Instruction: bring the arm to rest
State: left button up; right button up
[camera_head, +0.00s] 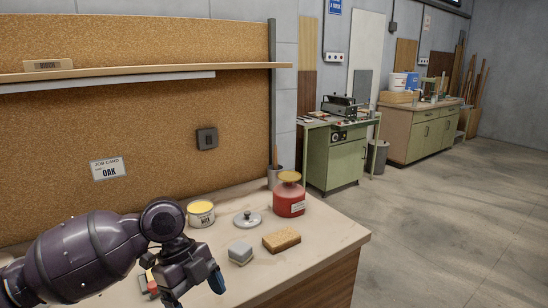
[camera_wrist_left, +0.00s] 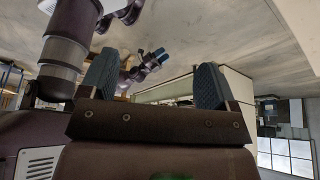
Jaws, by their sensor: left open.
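My left arm comes in from the left in the head view, over the near part of the workbench (camera_head: 320,236). Its left gripper (camera_head: 205,284) points down and to the right, with a blue fingertip showing. In the left wrist view the two blue fingers of the left gripper (camera_wrist_left: 155,85) stand wide apart with nothing between them. Another dark arm of mine, with a small blue-tipped gripper (camera_wrist_left: 160,55), shows beyond them. It is too small to tell its opening.
On the bench stand a yellow-topped tin (camera_head: 201,214), a metal lid (camera_head: 248,219), a red can (camera_head: 289,198), a grey block (camera_head: 240,252) and a brown block (camera_head: 282,240). A red and yellow item (camera_head: 149,282) is partly hidden by my arm. Open floor (camera_head: 450,220) lies right.

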pick_arm(q)
jog(key=s+f+n+t+h, duration=0.2)
jog(key=f+n+t, duration=0.2)
jog(key=f+n, duration=0.4)
jog(key=s+f+n+t+h, duration=0.2)
jog(key=f+n+t, duration=0.3)
jog(key=f, duration=0.6)
jog(key=s+a+f+n+t+y, duration=0.2)
jog(key=s+a+f+n+y, duration=0.2)
jog(key=s+a, duration=0.3)
jog(key=s+a+f+n+t+y, duration=0.2)
jog(key=s+a+f+n+y, duration=0.2)
jog(key=s+a+n, duration=0.2)
jog(key=s+a, duration=0.1)
jog(key=s, duration=0.1)
jog(key=shift+s+f+n+t, duration=0.4)
